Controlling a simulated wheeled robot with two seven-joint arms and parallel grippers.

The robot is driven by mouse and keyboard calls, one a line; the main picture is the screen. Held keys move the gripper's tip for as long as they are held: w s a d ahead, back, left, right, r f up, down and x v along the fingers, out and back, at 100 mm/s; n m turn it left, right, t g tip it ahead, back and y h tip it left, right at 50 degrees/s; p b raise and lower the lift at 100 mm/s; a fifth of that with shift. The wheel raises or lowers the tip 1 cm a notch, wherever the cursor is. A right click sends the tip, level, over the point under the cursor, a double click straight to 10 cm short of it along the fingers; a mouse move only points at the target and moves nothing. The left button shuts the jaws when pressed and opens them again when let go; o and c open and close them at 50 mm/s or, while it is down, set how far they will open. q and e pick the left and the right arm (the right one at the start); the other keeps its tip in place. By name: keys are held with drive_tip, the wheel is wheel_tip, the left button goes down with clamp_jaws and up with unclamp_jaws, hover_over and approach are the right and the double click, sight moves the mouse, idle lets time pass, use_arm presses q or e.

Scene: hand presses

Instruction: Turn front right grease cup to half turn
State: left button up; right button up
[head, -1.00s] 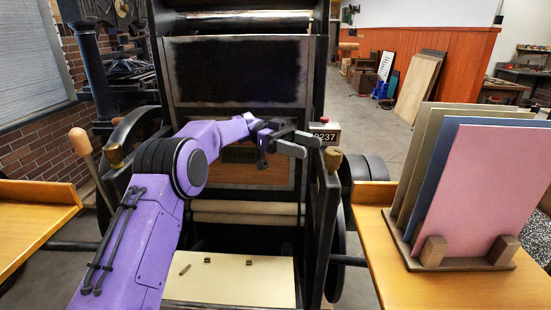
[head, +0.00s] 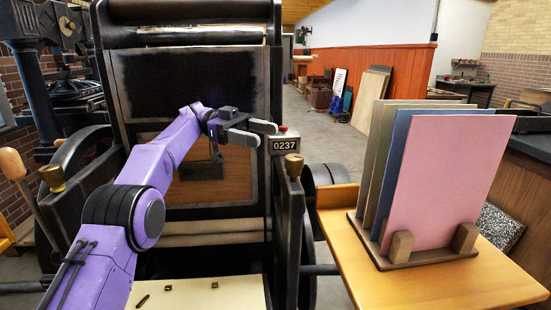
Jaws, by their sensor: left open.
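The front right grease cup (head: 293,165) is a small brass cup on top of the press's right front frame post. It stands upright. My left gripper (head: 262,133) is open and empty, above and to the left of the cup in the head view, with its fingers pointing right. The fingers are apart from the cup. A second brass grease cup (head: 52,178) stands on the left side of the press. My right gripper is out of view.
A counter box reading 0237 (head: 285,144) with a red button sits just behind the right cup. On the right, a wooden side table (head: 420,285) holds a rack of upright boards (head: 450,180). A wooden-handled lever (head: 12,165) stands at far left.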

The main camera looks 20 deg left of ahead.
use_arm(q)
drive_tip(key=s+d+r+b, duration=0.2)
drive_tip(key=s+d+r, duration=0.2)
drive_tip(key=d, duration=0.1)
drive_tip(key=n+t+y+b, duration=0.2)
drive_tip(key=n+t, duration=0.6)
drive_tip(key=t, duration=0.4)
approach(302, 157)
drive_tip(key=p+x, duration=0.1)
drive_tip(key=x, duration=0.9)
drive_tip(key=shift+w+f, duration=0.1)
drive_tip(key=shift+w, duration=0.05)
drive_tip(key=c, duration=1)
